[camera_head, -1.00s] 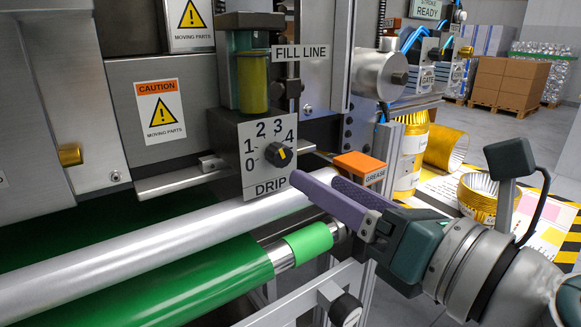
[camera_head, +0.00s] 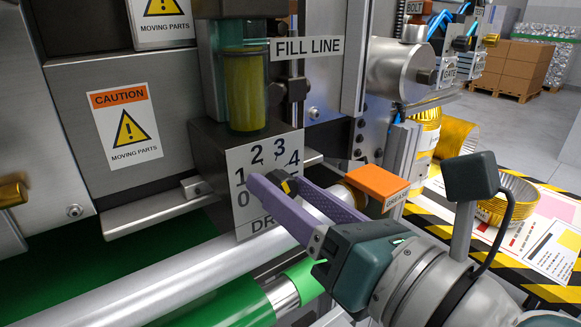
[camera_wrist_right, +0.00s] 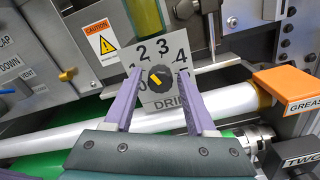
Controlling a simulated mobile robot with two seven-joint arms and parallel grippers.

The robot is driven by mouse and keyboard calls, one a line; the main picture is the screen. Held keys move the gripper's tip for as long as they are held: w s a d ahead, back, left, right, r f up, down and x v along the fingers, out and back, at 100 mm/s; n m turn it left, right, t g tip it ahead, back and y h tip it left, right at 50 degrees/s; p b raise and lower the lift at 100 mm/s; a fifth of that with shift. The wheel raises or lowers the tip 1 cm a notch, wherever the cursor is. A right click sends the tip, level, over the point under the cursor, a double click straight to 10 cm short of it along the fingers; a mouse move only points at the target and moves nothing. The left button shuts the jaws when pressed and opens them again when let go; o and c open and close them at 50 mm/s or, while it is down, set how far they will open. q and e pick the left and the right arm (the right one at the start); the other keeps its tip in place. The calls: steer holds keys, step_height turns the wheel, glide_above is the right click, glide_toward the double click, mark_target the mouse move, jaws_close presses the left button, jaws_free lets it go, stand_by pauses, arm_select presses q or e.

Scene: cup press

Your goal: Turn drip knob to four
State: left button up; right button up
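In the head view the knob (camera_head: 290,186) is partly hidden by my fingers. My right gripper (camera_head: 275,182) is open, with purple fingers in front of the plate. In the right wrist view the fingers (camera_wrist_right: 161,78) are on either side of the knob, with gaps. My left gripper is out of view.
A yellow-filled reservoir (camera_head: 246,90) stands above the dial. A silver roller (camera_head: 190,255) and green roller run below it. An orange GREASE block (camera_head: 377,182) is close to the right of my gripper.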

jaws_close()
steer(key=shift+m, duration=0.4)
steer(key=m, duration=0.3)
steer(key=shift+m, duration=0.3)
steer(key=m+p, duration=0.1)
steer(key=m, duration=0.3)
steer(key=shift+d+m, duration=0.1)
steer(key=shift+m, duration=0.2)
steer(key=m+p, duration=0.1)
steer(key=m, duration=0.3)
steer(key=shift+m, duration=0.3)
steer(key=m+p, duration=0.1)
steer(key=m, duration=0.2)
steer(key=shift+f, duration=0.1)
steer(key=shift+m, duration=0.6)
